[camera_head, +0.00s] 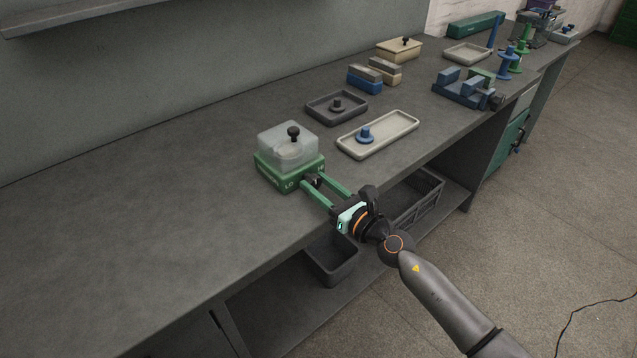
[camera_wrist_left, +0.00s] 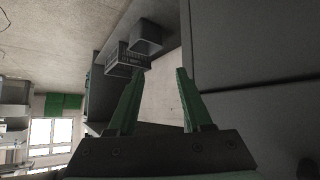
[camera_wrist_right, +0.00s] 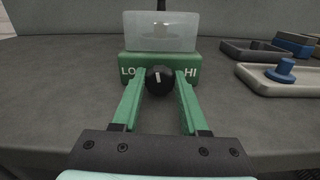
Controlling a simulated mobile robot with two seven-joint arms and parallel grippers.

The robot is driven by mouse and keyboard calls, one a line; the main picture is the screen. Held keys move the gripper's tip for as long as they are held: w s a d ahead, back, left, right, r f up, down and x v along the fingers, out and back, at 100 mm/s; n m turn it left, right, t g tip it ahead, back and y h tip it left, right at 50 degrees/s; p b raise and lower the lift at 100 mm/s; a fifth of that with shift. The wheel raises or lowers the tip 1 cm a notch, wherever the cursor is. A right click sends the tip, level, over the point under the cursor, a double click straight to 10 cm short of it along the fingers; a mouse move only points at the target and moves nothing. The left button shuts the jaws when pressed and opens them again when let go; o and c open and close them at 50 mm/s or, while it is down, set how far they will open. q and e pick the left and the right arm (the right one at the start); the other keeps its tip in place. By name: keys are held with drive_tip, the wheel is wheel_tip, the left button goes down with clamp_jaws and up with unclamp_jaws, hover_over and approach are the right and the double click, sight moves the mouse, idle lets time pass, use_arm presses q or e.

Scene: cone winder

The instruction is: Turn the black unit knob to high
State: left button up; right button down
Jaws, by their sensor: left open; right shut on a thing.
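The unit is a green box (camera_head: 280,178) with a clear lid (camera_head: 287,150) that has a black handle on top. It stands on the grey bench. In the right wrist view its front (camera_wrist_right: 125,60) shows "LO" at left and "HI" at right. The black knob (camera_wrist_right: 159,81) sits between these marks, with a pale pointer line roughly upright. My right gripper (camera_wrist_right: 160,84) is shut on the knob, a green finger on each side; it also shows in the head view (camera_head: 312,183). My left gripper (camera_wrist_left: 157,75) is open and empty, away from the unit.
To the right of the unit are a dark tray (camera_head: 352,117) and a cream tray (camera_head: 400,131), each with a spool-like piece. Blocks (camera_head: 364,79) and a blue fixture (camera_head: 452,91) stand farther back. Bins (camera_head: 428,207) sit below the bench. The bench left of the unit is clear.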

drive_tip(key=shift+m+p, duration=0.45)
drive_tip(key=shift+m, duration=1.65)
drive_tip(key=shift+c, duration=2.1)
unclamp_jaws()
drive_tip(key=v, duration=1.1)
drive_tip(key=shift+d, duration=0.2)
drive_tip(key=shift+s+d, duration=0.3)
drive_tip(key=shift+s, duration=0.3)
